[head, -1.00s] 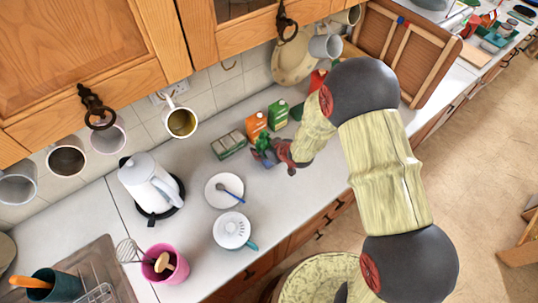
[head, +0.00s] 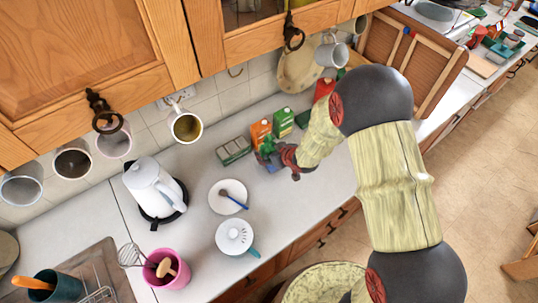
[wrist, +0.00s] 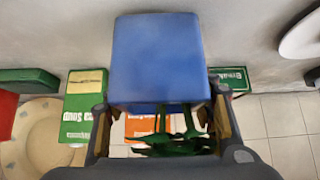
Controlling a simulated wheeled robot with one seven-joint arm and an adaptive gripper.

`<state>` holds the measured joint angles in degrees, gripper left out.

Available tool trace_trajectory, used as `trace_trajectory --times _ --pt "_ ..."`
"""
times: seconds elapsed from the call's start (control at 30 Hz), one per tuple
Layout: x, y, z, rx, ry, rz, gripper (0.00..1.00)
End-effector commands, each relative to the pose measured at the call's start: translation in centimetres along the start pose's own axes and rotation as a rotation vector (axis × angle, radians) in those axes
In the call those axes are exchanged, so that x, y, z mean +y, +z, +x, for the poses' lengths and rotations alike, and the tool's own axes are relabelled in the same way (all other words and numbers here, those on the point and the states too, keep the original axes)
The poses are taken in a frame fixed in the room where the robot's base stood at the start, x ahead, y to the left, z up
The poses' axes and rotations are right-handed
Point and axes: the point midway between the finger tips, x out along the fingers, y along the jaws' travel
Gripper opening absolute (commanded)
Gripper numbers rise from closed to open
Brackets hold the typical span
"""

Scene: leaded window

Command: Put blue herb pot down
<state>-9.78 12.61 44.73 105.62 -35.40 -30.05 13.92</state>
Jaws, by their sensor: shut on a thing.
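The blue herb pot (wrist: 160,60) fills the middle of the wrist view, with its dark green leaves (wrist: 175,143) pointing to the bottom of that picture. My gripper (wrist: 160,108) is shut on it, one finger on each side. In the head view the pot (head: 273,165) is small and partly hidden by my gripper (head: 282,157). It is at the counter (head: 300,190), in front of the cartons. I cannot tell whether its base touches the counter.
An orange carton (head: 260,132), a green carton (head: 283,122) and a flat green box (head: 234,150) stand behind the pot. Counter right of the pot looks clear.

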Motion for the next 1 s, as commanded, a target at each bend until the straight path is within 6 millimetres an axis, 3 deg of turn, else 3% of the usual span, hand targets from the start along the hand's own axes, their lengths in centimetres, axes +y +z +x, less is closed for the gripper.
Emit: trace_trajectory --times 0.07,0.37,0.6,0.8,1.0 --pt "0.1 -1.4 -1.1 0.007 0.001 -0.002 0.1" --pt "1.9 -2.3 -9.0 0.006 0.004 0.0 0.1" --pt "3.6 0.0 -14.1 0.002 0.003 0.002 0.1" --pt "4.4 0.9 -16.5 0.003 0.002 0.002 0.1" --pt "4.6 1.3 -17.3 0.003 0.0 0.0 0.1"
